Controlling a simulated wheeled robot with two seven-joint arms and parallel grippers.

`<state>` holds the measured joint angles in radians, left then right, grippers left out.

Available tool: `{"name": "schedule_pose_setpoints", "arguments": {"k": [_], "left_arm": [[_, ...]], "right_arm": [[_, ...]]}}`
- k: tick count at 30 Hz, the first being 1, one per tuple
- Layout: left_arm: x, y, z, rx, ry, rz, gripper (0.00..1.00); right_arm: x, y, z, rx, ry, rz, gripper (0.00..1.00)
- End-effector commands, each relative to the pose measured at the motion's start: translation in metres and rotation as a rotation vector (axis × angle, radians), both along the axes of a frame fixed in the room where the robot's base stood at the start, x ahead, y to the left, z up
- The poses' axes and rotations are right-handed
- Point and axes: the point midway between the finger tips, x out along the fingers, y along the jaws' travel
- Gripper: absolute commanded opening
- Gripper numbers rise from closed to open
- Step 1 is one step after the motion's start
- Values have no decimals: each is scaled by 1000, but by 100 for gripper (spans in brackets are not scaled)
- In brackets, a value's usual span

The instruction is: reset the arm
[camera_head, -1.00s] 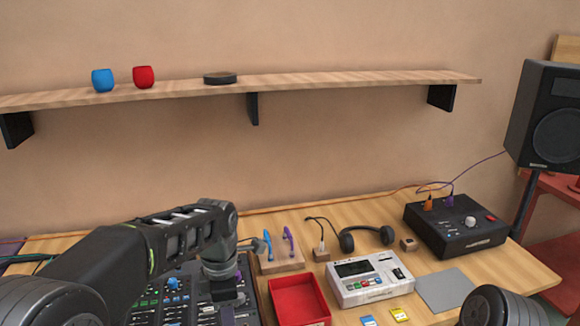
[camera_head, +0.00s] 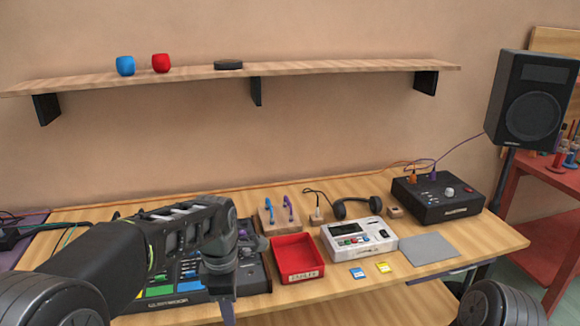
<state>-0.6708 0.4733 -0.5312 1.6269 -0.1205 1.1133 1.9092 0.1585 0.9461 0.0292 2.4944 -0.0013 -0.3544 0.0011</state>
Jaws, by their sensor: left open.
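My left arm comes in from the left. Its gripper (camera_head: 222,288) points down in front of the dark pad controller (camera_head: 190,300), near the table's front edge, and hides part of the controller. The left gripper is open and I see nothing held in it. Its fingertips show only in part, near the bottom edge of the picture. My right gripper is out of view; only a dark rounded part of my own body shows at the lower right.
A red tray (camera_head: 297,266) stands right of the controller. The shelf (camera_head: 300,72) is above.

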Motion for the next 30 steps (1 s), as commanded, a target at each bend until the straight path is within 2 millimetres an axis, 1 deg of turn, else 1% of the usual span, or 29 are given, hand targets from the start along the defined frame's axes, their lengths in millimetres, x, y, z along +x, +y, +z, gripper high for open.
{"name": "schedule_pose_setpoints", "arguments": {"k": [5, 8, 10, 12, 14, 17, 18, 20, 21, 23, 24, 26, 27, 29, 30], "left_arm": [[17, -6, -3, -10, -81, -163, 44], [26, -15, -8, -13, -138, -296, 44], [31, -25, -16, -11, -184, -414, 44], [35, -37, -27, -4, -230, -547, 44], [37, -47, -42, 6, -271, -674, 44], [32, -62, -84, 33, -334, -929, 44], [25, -67, -109, 47, -357, -1047, 44], [8, -71, -150, 70, -388, -1223, 44], [-8, -72, -179, 82, -404, -1336, 44], [-39, -71, -219, 92, -422, -1481, 44], [-62, -70, -242, 90, -427, -1555, 44], [-101, -68, -271, 75, -428, -1638, 44], [-128, -67, -287, 52, -422, -1667, 44], [-166, -66, -304, -1, -403, -1672, 44], [-189, -66, -313, -43, -385, -1652, 44]], "right_arm": [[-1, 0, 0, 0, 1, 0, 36], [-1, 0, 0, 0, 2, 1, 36], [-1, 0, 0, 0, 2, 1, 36], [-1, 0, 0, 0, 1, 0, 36], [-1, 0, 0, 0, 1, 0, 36], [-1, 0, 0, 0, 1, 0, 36], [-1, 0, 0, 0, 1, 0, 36], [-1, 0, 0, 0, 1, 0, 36], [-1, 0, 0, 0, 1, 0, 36], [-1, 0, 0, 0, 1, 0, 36], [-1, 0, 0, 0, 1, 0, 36], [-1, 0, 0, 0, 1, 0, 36], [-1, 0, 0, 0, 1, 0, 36], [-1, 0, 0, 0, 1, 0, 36], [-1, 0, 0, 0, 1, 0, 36]]}}
